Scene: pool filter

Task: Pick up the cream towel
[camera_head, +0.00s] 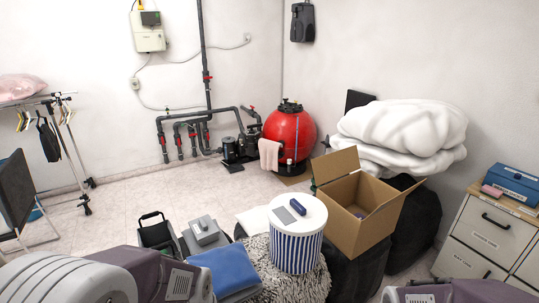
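A pale pinkish-cream towel (271,155) hangs at the back of the room, in front of the left side of the red filter tank (290,136). It hangs down in a folded strip; what it hangs from is hidden behind it. Parts of my own arms show at the lower left and lower right edges, far from the towel. Neither of my grippers is in view.
A striped drum (297,250) with a dark blue case on its lid, an open cardboard box (352,226) and a blue cushion (224,268) stand between me and the tank. A drawer cabinet (488,240) is at right. Tiled floor (130,205) is clear at left.

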